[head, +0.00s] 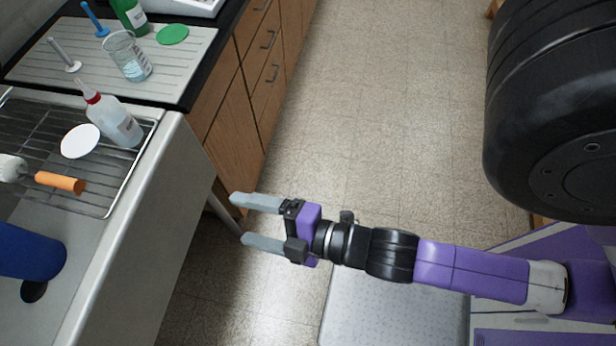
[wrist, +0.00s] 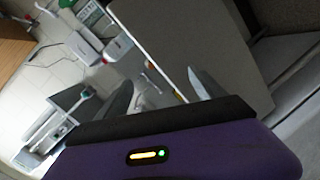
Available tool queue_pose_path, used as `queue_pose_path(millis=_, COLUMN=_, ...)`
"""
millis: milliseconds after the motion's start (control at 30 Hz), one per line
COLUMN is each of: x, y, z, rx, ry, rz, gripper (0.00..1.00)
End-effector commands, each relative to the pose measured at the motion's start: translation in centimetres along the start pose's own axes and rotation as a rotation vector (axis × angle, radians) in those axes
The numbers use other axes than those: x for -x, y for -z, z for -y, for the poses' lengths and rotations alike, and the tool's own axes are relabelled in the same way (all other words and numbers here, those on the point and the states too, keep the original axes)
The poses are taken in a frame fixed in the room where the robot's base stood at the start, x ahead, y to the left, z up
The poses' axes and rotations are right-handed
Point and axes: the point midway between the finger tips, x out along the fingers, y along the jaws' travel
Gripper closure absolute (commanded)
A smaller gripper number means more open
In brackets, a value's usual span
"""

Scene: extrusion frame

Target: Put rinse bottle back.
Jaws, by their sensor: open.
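The rinse bottle (head: 114,120) is a translucent white squeeze bottle with a red collar and a pale nozzle. In the head view it stands on the wire rack (head: 108,214) at the sink, near the rack's right end. My gripper (head: 236,219) is open and empty. It is over the floor in front of the counter, to the right of the bottle and lower in the picture, well apart from it.
A white disc (head: 80,141) and an orange-handled brush (head: 60,182) lie on the rack. A blue cylinder (head: 30,250) is at the lower left. A ribbed drainboard (head: 185,62) behind holds a beaker (head: 127,57), a green bottle (head: 131,15) and a green disc (head: 173,34).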

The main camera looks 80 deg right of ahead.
Motion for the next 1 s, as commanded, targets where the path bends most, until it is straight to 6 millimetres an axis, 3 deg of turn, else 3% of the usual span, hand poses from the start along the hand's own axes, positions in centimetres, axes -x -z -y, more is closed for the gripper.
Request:
queue_pose_path(millis=33, x=2.2, y=-0.2, z=0.2, rx=-0.156, ry=0.023, rz=-0.004, gripper=0.21)
queue_pose_path(millis=200, x=7.4, y=-0.8, z=-0.7, rx=-0.667, ry=0.06, rz=-0.002, gripper=0.21)
queue_pose_path(millis=400, x=10.7, y=-1.3, z=-2.2, rx=-1.024, ry=0.072, rz=0.014, gripper=0.21)
queue_pose_path(millis=567, x=11.2, y=-1.4, z=-2.5, rx=-1.106, ry=0.072, rz=0.018, gripper=0.21)
queue_pose_path(millis=1000, x=11.2, y=-1.4, z=-2.5, rx=-1.105, ry=0.072, rz=0.018, gripper=0.21)
